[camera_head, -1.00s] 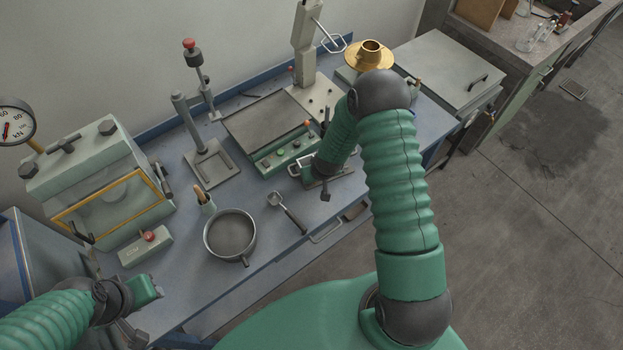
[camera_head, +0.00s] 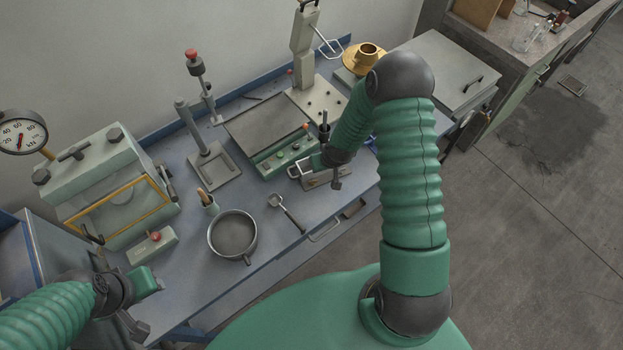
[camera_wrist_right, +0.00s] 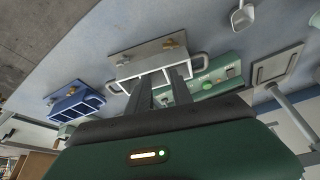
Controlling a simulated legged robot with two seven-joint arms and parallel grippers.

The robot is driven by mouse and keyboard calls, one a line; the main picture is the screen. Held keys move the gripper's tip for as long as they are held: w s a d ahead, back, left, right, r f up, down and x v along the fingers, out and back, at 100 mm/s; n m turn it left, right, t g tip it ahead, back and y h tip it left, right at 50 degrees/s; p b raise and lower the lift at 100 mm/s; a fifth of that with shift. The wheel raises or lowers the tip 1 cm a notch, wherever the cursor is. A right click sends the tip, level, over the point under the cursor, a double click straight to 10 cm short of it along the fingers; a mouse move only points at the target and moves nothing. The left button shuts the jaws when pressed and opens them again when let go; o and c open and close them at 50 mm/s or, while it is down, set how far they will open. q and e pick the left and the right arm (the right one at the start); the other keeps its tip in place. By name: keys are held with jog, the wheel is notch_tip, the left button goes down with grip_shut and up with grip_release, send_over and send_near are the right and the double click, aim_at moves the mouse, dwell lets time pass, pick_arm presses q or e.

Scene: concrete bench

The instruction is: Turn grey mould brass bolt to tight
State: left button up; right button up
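The grey mould (camera_head: 322,181) sits near the front edge of the blue bench, partly hidden by my right arm. My right gripper (camera_head: 311,167) is at the mould's back-left side. Its two dark fingers (camera_wrist_right: 160,82) are apart with nothing between them, overlapping the mould's near side; contact cannot be told. My left gripper (camera_head: 158,281) is at lower left, away from the mould, its fingers unclear.
A blue mould (camera_wrist_right: 78,103) stands beside the grey one. A green button panel (camera_head: 285,155) and hot plate (camera_head: 265,120) lie behind-left. A pan (camera_head: 232,235), ladle (camera_head: 290,212) and glass-fronted box (camera_head: 115,210) are further left. Open floor lies right.

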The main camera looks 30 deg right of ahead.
notch_tip(320, 180, up, 9)
jog(key=s+d+p, duration=0.2)
jog(key=p, duration=0.3)
jog(key=shift+d+f, duration=0.2)
jog(key=shift+d, duration=0.05)
jog(key=shift+r, duration=0.1)
dwell(0.4)
jog(key=b+v, duration=0.2)
jog(key=v, duration=1.4)
jog(key=shift+s+r, duration=0.2)
jog(key=shift+r, duration=0.05)
jog(key=shift+c, duration=0.4)
